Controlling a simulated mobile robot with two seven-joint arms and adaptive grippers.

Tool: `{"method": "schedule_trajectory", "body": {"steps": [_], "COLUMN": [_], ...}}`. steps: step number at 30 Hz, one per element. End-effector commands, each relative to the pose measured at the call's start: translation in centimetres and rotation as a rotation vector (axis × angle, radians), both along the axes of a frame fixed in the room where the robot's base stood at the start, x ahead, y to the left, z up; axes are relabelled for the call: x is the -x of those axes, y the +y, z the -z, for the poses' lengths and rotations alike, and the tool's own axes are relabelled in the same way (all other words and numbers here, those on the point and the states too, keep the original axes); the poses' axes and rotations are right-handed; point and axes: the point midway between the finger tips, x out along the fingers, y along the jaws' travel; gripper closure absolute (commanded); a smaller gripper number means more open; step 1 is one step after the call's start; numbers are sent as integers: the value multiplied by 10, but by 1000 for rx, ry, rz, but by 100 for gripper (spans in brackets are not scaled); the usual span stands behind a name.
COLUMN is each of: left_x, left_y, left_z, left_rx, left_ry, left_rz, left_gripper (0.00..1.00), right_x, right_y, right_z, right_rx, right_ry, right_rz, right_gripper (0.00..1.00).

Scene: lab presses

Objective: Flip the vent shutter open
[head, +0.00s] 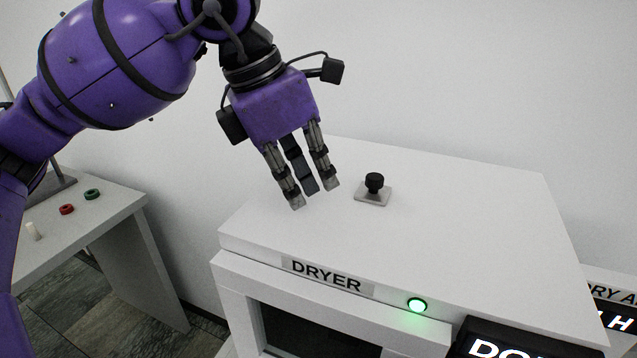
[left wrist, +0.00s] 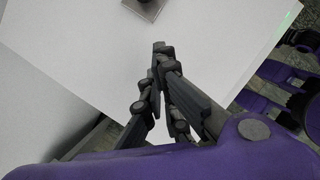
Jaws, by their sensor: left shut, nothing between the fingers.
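A small grey plate (head: 372,196) with a black knob (head: 374,182) lies flat on the white top of the dryer (head: 470,225); it may be the vent shutter, and no opening shows beside it. In the left wrist view a part of the plate (left wrist: 144,8) shows at the top edge. My left gripper (head: 316,195) points down over the dryer top, left of the knob and apart from it. Its fingers (left wrist: 161,48) are shut with nothing between them. My right gripper is in neither view.
The dryer front has a DRYER label (head: 326,276), a lit green button (head: 417,305) and a dark window (head: 310,335). A side table (head: 90,222) at left holds a red ring (head: 67,209) and a green ring (head: 92,194). The dryer top right of the knob is clear.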

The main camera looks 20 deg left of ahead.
Motion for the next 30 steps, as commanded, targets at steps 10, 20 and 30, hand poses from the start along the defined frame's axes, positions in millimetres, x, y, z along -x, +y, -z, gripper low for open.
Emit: {"method": "schedule_trajectory", "body": {"steps": [10,20,30], "left_x": [17,22,22], "left_y": [19,24,23], "left_z": [-73,-88,-88], "left_rx": [2,1,1], "left_ry": [-9,-7,-7], "left_rz": [0,0,0], "left_gripper": [100,100,100], "right_x": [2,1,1], "right_y": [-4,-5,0], "right_z": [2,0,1], "right_rx": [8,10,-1], "right_ry": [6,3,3], "right_rz": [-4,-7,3], "right_gripper": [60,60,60]}}
